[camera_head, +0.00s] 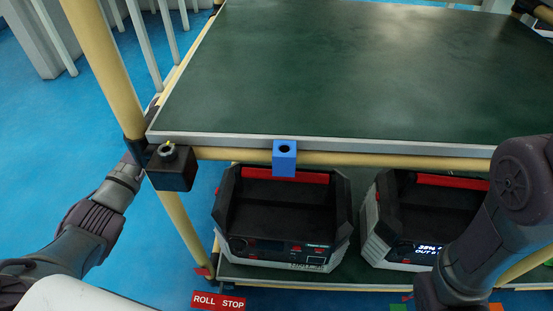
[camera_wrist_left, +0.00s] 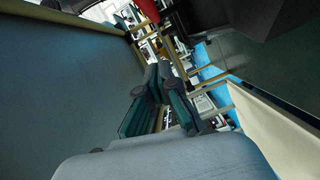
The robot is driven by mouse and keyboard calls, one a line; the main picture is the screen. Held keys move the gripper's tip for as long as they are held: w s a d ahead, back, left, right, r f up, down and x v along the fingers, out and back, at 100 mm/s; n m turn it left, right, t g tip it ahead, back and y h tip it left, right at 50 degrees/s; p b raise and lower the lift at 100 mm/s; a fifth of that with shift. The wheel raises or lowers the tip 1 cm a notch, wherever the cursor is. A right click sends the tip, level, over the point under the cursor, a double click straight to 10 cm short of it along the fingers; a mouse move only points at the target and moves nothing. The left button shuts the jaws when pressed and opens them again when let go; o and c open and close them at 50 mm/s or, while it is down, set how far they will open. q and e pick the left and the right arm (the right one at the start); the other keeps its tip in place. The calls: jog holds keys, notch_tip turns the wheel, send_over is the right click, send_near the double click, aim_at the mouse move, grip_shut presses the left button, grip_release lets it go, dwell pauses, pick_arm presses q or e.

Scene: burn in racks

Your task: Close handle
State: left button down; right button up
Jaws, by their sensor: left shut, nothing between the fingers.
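Two black-and-grey power units stand on the rack's lower shelf in the head view. The left unit (camera_head: 278,222) has a red handle bar (camera_head: 285,175) along its far top edge. The right unit (camera_head: 425,225) has a similar red handle (camera_head: 452,182), partly covered by my right arm. My left arm reaches in from the left to the rack's corner post, where its gripper is hidden. In the left wrist view the left gripper's dark fingers (camera_wrist_left: 163,92) are together and empty. My right arm crosses the lower right; its gripper does not show.
A green shelf top (camera_head: 350,70) spans above the units, with a blue block (camera_head: 284,158) on its front edge. A black box (camera_head: 171,168) sits at the corner by a tan post (camera_head: 95,50). Blue floor (camera_head: 50,150) lies open at left.

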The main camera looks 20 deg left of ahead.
pick_arm(q)
jog(key=d+b, duration=0.1)
jog(key=d, duration=0.1)
jog(key=d+b, duration=0.1)
jog(key=d, duration=0.1)
jog(key=s+d+f+b, duration=0.1)
jog(key=d, duration=0.2)
jog(key=shift+d+b, duration=0.1)
jog(key=shift+b, duration=0.2)
jog(key=shift+s+f+b, duration=0.25)
jog(key=shift+s+b, duration=0.35)
jog(key=shift+s, duration=0.55)
jog(key=shift+s+d+r+b, duration=0.15)
jog(key=shift+s+b, duration=0.15)
jog(key=shift+s, duration=0.3)
